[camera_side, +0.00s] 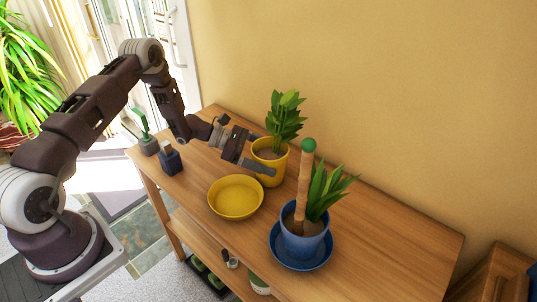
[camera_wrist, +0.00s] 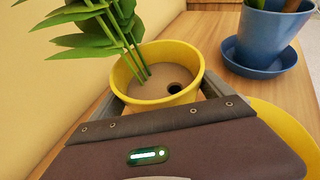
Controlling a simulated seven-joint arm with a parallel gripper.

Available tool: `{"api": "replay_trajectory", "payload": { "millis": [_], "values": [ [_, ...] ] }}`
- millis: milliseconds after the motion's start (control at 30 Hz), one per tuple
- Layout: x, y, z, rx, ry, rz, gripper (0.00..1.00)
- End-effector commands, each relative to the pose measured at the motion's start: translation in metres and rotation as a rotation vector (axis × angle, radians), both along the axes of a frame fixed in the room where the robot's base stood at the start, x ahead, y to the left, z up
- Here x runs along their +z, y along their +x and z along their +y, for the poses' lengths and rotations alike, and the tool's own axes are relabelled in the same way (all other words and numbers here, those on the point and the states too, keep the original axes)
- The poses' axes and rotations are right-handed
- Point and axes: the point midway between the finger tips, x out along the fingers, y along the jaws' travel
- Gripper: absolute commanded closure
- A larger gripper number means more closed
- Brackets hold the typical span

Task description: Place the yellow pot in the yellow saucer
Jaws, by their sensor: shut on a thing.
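The yellow pot (camera_side: 270,160) holds a leafy green plant and stands upright at the back of the wooden table, close to the wall. My gripper (camera_side: 262,163) is shut on the pot, with its fingers around the pot's sides below the rim. In the wrist view the yellow pot (camera_wrist: 165,95) sits between the fingers, with soil, a dark hole and stems inside. The yellow saucer (camera_side: 236,198) lies empty on the table, in front and to the left of the pot. Part of the saucer (camera_wrist: 290,135) shows at the wrist view's right edge. Whether the pot's base touches the table is unclear.
A blue pot (camera_side: 303,238) with a plant and a green-topped stick stands in a blue saucer (camera_side: 283,259), right of the yellow saucer. A small dark blue bottle (camera_side: 169,159) and a small grey pot (camera_side: 149,146) stand at the table's left end. The table's right side is clear.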

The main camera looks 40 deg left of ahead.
Motion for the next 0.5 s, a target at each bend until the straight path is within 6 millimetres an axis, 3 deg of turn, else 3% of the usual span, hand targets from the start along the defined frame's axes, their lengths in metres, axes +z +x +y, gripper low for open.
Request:
{"api": "replay_trajectory", "payload": {
  "millis": [100, 133, 167, 400, 500],
  "values": [
    [-0.001, 0.001, 0.0, -0.001, -0.003, -0.004, 0.82],
    [-0.003, 0.0, 0.0, 0.0, 0.0, 0.0, 0.04],
    [-0.003, 0.0, 0.0, 0.0, 0.0, 0.0, 0.0],
    [0.0, 0.0, 0.0, 0.0, 0.0, 0.0, 0.0],
    [0.006, -0.005, 0.012, 0.004, 0.001, -0.001, 0.0]
  ]
}}
